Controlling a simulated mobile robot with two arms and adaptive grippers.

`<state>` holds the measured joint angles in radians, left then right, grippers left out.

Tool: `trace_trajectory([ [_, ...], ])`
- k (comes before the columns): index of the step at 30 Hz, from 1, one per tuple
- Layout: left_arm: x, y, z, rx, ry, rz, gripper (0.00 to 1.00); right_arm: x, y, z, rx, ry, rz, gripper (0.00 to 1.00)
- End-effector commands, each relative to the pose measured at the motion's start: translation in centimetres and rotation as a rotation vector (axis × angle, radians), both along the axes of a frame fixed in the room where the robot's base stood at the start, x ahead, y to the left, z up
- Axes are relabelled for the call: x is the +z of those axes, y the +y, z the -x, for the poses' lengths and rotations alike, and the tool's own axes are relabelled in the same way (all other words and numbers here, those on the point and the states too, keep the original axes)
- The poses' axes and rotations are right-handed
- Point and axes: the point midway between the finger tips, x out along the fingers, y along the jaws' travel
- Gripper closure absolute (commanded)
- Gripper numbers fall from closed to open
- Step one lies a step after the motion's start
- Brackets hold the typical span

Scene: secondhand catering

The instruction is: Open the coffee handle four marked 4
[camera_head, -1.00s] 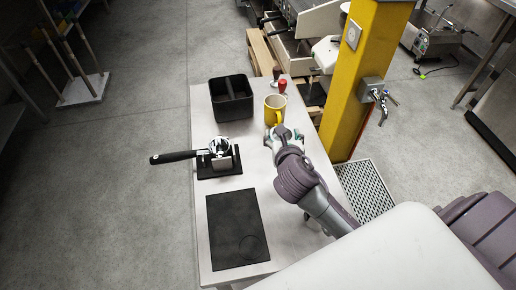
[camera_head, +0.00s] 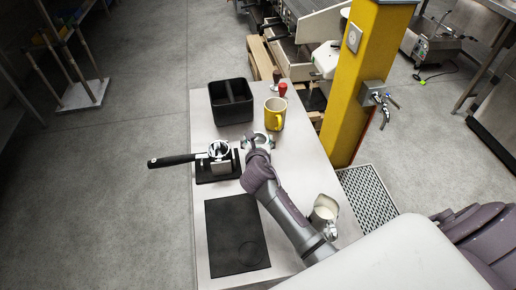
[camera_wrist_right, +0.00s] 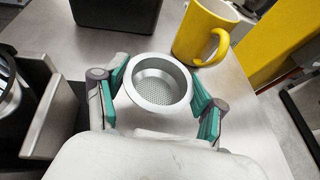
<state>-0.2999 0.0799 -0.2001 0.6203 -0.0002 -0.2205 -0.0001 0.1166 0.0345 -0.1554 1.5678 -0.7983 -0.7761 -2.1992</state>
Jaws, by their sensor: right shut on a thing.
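A portafilter with a long black handle (camera_head: 172,161) and a metal head rests on a black stand (camera_head: 222,175) on the steel table, its handle pointing left over the table edge. I can read no number on it. My right gripper (camera_head: 258,140) is right of the stand and in front of the yellow mug. In the right wrist view its teal fingers (camera_wrist_right: 160,110) are on either side of a round metal filter basket (camera_wrist_right: 160,84) and shut on it. The basket is upright, with its perforated bottom visible. My left gripper is not in view.
A yellow mug (camera_head: 275,115) stands just behind the gripper. A black divided bin (camera_head: 232,102) is at the back, with a red-topped tool (camera_head: 283,89) near it. A black mat (camera_head: 236,235) lies in front; a milk pitcher (camera_head: 324,214) stands beside my right forearm.

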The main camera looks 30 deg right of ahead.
Motion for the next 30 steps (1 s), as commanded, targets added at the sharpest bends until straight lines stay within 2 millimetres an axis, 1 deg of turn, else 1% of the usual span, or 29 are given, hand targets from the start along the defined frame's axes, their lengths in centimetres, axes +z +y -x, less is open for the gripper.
trace_trajectory([
  [1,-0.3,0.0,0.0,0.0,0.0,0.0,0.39,-1.0,0.1,0.1,0.0,0.004,-0.002,0.72],
  [3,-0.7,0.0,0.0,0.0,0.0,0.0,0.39,-2.2,0.1,0.1,0.0,0.005,-0.002,0.72],
  [6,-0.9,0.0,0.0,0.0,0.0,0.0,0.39,-3.2,0.1,0.1,0.001,0.002,-0.002,0.72],
  [13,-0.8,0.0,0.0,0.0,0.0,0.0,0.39,-3.2,0.0,0.1,0.001,0.001,-0.001,0.72],
  [17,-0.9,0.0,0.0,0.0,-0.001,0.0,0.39,-3.6,0.0,0.1,0.001,0.002,0.001,0.72],
  [18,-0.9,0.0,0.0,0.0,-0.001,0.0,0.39,-3.5,0.0,0.1,0.0,0.001,0.0,0.27],
  [20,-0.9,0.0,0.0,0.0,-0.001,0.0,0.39,-3.5,0.0,0.1,0.0,0.002,0.0,0.17],
  [21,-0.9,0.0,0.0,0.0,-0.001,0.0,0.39,-3.5,0.0,0.1,0.0,0.002,0.0,0.1],
  [22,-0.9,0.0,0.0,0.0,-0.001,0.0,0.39,-3.5,0.0,0.1,0.0,0.002,-0.001,0.05],
  [30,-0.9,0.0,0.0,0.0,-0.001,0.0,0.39,-3.5,0.0,0.1,0.0,0.002,-0.001,0.05],
])
